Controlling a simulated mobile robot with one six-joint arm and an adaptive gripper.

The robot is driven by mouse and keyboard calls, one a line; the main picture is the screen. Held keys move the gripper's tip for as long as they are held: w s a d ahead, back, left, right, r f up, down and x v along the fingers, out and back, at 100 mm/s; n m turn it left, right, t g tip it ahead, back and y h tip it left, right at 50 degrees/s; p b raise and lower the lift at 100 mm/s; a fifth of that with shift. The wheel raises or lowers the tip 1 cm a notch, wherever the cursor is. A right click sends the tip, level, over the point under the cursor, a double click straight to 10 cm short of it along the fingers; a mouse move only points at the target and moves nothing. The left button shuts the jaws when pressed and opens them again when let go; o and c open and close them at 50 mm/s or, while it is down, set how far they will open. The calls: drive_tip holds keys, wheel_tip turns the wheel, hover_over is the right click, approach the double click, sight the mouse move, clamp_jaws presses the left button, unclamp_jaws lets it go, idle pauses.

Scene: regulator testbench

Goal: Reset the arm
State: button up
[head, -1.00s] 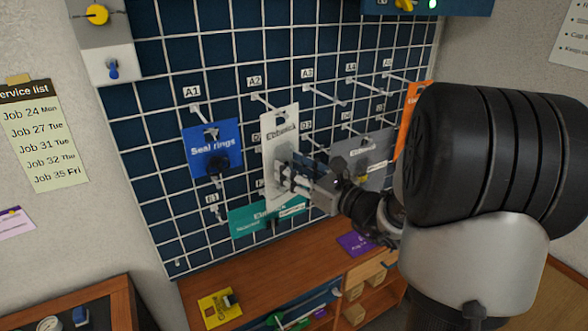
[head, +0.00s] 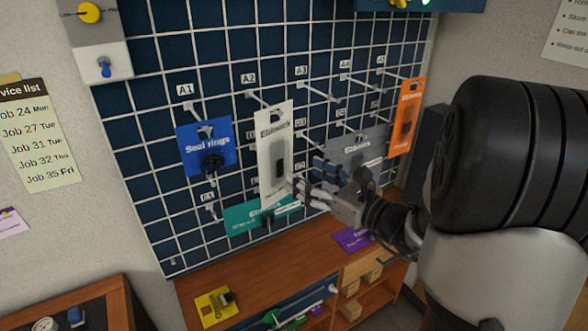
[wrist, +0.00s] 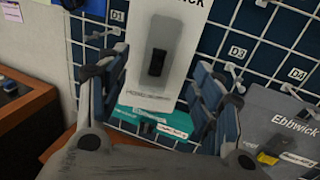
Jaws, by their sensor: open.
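My gripper (head: 308,192) is in front of the wire grid panel, at the lower right of a white hanging card (head: 274,150). In the wrist view its two blue-padded fingers (wrist: 160,100) are spread wide with nothing between them. The white card (wrist: 168,30), with a black part on it, hangs beyond the fingertips and appears apart from them. My arm reaches in from the right of the head view.
The grid panel (head: 150,120) also carries a blue Seal rings card (head: 196,135), a grey card (head: 362,146), an orange card (head: 407,115) and a teal card (head: 245,216). Below is a wooden bench (head: 190,285) with a yellow card (head: 213,305) and a purple card (head: 352,240).

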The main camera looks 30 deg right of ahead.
drive_tip(key=v, duration=0.6)
drive_tip(key=s+a+f+n+g+y+p, duration=0.1)
drive_tip(key=s+a+f+n+g+y, duration=0.15)
drive_tip(key=a+n+g, duration=0.7)
drive_tip(key=s+a+f+n+g+y, duration=0.2)
drive_tip(key=s+a+n+g, duration=0.3)
drive_tip(key=a, duration=0.8)
drive_tip(key=s+d+n+t+h, duration=0.2)
drive_tip(key=s+n+h, duration=0.7)
drive_tip(key=n, duration=0.9)
drive_tip(key=shift+s+d+f+h+b, duration=0.35)
drive_tip(key=shift+d+f+b, duration=0.1)
drive_tip(key=shift+d, duration=0.45)
